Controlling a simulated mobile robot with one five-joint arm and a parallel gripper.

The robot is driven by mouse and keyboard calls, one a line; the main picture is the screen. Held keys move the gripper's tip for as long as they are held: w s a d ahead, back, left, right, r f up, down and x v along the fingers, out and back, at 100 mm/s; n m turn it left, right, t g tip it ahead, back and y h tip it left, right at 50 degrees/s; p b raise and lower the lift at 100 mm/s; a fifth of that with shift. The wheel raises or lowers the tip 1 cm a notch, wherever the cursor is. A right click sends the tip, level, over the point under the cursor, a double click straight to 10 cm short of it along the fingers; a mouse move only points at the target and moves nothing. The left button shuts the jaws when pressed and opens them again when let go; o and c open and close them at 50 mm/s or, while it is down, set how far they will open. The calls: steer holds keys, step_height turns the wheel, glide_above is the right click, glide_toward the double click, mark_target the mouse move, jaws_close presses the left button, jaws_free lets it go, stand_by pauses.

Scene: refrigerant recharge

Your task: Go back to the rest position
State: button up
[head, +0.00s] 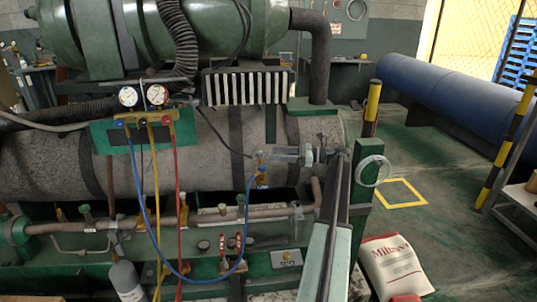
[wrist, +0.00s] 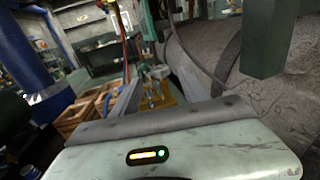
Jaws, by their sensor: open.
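My gripper (head: 270,156) is at the centre right of the head view, in front of the large grey tank (head: 215,150). Its pale jaws point left and are open. A brass fitting (head: 262,181) with the blue hose (head: 150,225) beside it shows just below the jaw tips; I cannot tell whether they touch.
A yellow hose (head: 155,190) and a red hose (head: 177,200) hang from the manifold. Copper pipes and valves (head: 110,225) run below the tank. A white sack (head: 395,265) stands on the floor at lower right. Green floor (head: 440,230) is open near striped posts (head: 505,140).

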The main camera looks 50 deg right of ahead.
steer(key=shift+v, duration=0.8)
steer(key=shift+r, duration=0.1)
